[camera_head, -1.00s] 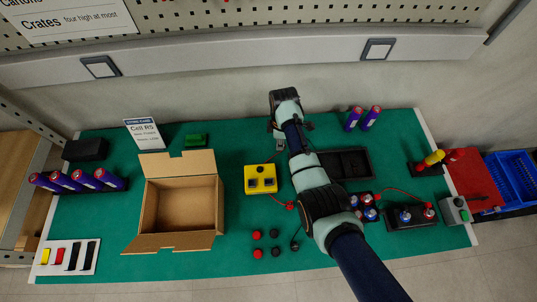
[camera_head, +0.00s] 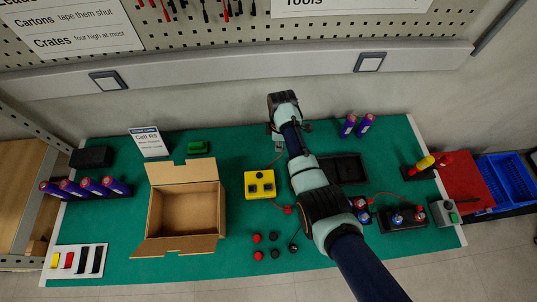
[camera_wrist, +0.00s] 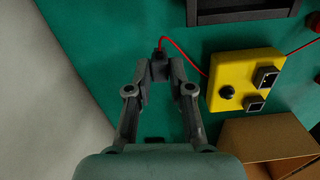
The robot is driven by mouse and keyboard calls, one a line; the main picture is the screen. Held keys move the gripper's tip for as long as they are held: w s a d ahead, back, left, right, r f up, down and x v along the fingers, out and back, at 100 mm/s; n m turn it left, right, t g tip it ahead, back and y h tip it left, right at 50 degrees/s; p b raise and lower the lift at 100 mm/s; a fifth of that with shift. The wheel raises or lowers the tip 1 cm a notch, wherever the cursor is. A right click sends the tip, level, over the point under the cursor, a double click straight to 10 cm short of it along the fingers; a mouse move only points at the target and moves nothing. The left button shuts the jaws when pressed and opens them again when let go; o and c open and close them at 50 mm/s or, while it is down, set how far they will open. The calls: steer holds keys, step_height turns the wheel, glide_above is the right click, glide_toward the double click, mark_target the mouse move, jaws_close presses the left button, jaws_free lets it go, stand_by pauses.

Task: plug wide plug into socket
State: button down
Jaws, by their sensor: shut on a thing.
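The yellow socket box (camera_head: 259,185) stands mid-table on the green mat. In the wrist view the yellow box (camera_wrist: 243,80) is at right, with two square sockets (camera_wrist: 266,78) of differing size and a round dark one on its top. My gripper (camera_wrist: 160,72) is shut on a dark grey plug (camera_wrist: 159,58) with a red cable (camera_wrist: 185,46) that runs toward the box. The plug is held apart from the box, on its far side in the head view, where my gripper (camera_head: 279,143) also shows. The plug's front face is hidden.
An open carton (camera_head: 186,211) stands left of the box. A dark tray (camera_head: 342,169) lies to the right, partly behind my arm. Red and black knobs (camera_head: 265,246) lie in front. A small green block (camera_head: 198,147) lies at back left.

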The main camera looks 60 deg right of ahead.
steer(key=s+a+r+n+p, duration=0.1)
steer(key=s+a+r+p, duration=0.15)
steer(key=a+p, duration=0.6)
steer(key=s+a+r+p, duration=0.1)
steer(key=a+r+p, duration=0.2)
steer(key=a+p, duration=0.5)
steer(key=f+b, duration=0.2)
steer(key=d+f+b, duration=0.1)
steer(key=f+b, duration=0.1)
steer(key=shift+d+f+b, duration=0.15)
steer(key=shift+f+b, duration=0.15)
steer(key=shift+r+p, duration=0.5)
steer(key=shift+w, duration=0.1)
steer(key=shift+f+p, duration=0.2)
steer(key=shift+p, duration=0.1)
steer(key=shift+f+b, duration=0.4)
steer(key=shift+f, duration=0.25)
steer(key=shift+f, duration=0.1)
steer(key=c, duration=1)
jaws_free()
